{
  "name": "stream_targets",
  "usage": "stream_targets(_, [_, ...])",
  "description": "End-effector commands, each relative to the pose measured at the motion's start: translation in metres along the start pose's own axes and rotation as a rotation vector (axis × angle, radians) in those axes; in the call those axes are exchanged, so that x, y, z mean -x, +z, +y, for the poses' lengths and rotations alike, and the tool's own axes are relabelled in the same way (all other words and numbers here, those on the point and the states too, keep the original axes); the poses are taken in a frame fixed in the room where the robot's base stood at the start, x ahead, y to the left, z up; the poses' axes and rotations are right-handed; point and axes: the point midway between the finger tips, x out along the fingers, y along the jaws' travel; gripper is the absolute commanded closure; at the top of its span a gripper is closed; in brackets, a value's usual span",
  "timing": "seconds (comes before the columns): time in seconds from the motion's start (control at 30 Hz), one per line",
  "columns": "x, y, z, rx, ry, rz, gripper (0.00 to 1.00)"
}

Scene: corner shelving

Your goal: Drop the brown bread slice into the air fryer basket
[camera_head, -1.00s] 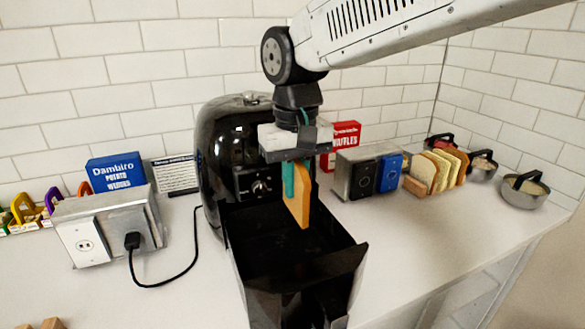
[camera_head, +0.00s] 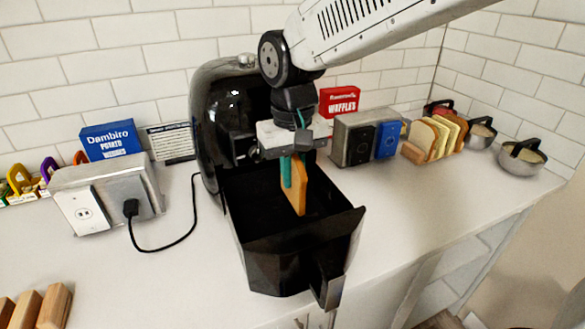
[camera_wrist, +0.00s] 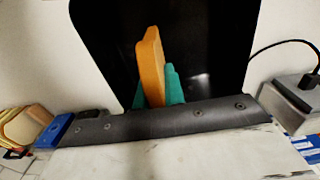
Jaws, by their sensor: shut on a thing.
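My gripper (camera_head: 293,170) has teal fingers and is shut on the brown bread slice (camera_head: 300,192). The slice looks orange-brown and hangs upright, edge-on to the head camera. The black air fryer basket (camera_head: 256,207) is pulled out, open at the top, below the gripper. The slice's lower end appears over or just inside the basket opening; its exact height is hard to tell. In the wrist view the slice (camera_wrist: 151,62) stands between the teal fingers (camera_wrist: 172,88) against the dark basket.
The black air fryer body (camera_head: 215,100) stands behind the basket. An outlet box (camera_head: 107,195) with a plugged cord is at left. A metal switch box (camera_head: 355,138), several bread slices in a holder (camera_head: 436,138) and metal bowls (camera_head: 520,165) stand at right. Wooden blocks (camera_head: 54,305) lie front left.

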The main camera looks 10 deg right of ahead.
Motion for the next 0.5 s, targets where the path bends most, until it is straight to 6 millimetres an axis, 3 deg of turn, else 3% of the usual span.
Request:
stream_targets(0.03, [0.0001, 0.0, 0.0, 0.0, 0.0, 0.0, 1.0])
stream_targets(0.07, [0.0001, 0.0, 0.0, 0.0, 0.0, 0.0, 0.84])
stream_targets(0.13, [0.0001, 0.0, 0.0, 0.0, 0.0, 0.0, 0.64])
stream_targets(0.5, [0.0063, -0.0005, -0.0001, 0.0, 0.0, 0.002, 0.64])
